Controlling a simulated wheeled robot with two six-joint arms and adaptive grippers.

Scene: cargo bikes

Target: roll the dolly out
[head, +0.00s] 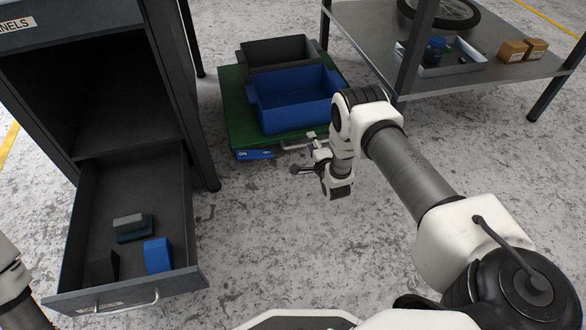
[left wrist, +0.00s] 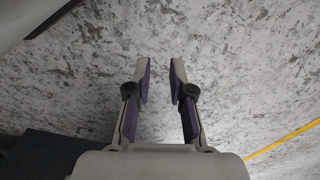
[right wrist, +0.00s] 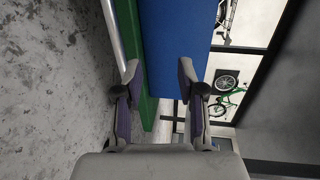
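The dolly (head: 236,115) is a low green platform on the floor, between the drawer cabinet and the metal table. It bears a blue bin (head: 295,108) in front and a dark grey bin (head: 270,52) behind. A pale handle bar (head: 291,145) runs along its front edge. My right gripper (head: 310,152) is at this front edge, beside the handle. In the right wrist view its fingers (right wrist: 158,75) are apart with nothing gripped; the handle bar (right wrist: 112,32) passes by the left fingertip. My left gripper (left wrist: 160,68) is open and empty above bare floor.
At left, a dark cabinet has its lower drawer (head: 84,215) pulled out, holding a few blocks, including a blue one (head: 157,256). A metal table (head: 490,85) with a wheel, tray and small boxes stands right. The floor (head: 265,235) before the dolly is clear.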

